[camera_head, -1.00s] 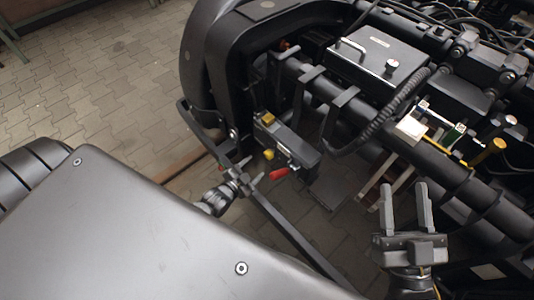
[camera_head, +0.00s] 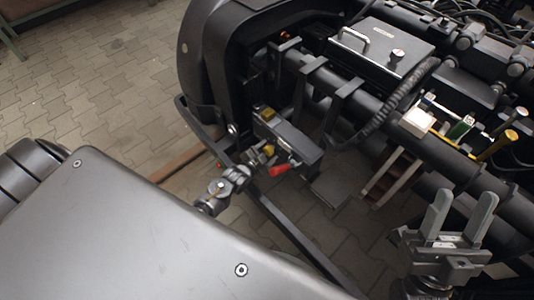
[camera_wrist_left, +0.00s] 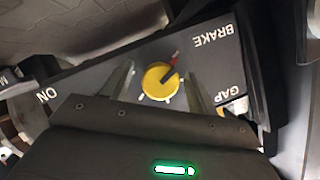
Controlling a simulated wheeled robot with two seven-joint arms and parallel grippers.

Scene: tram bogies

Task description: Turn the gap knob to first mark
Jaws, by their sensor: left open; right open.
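The yellow gap knob (camera_wrist_left: 158,84) sits on a dark panel (camera_wrist_left: 85,83) lettered BRAKE, GAP and ON, upside down in the left wrist view. A dark pointer line on it points to the upper right, toward a small red mark (camera_wrist_left: 175,58). Pale ticks show at its lower rim. My left gripper (camera_wrist_left: 161,88) is open, with one finger on each side of the knob; I cannot tell whether they touch it. In the head view, the left gripper (camera_head: 257,163) is at the near face of the dark control box (camera_head: 290,138). My right gripper (camera_head: 461,216) is open and empty at the right.
A red handle (camera_head: 279,169) sticks out of the box close to my left gripper. A dark bar (camera_head: 290,228) runs below it. A black case (camera_head: 382,48) with a handle, pipes and cables fill the upper right. Paved floor (camera_head: 95,80) is clear at the left.

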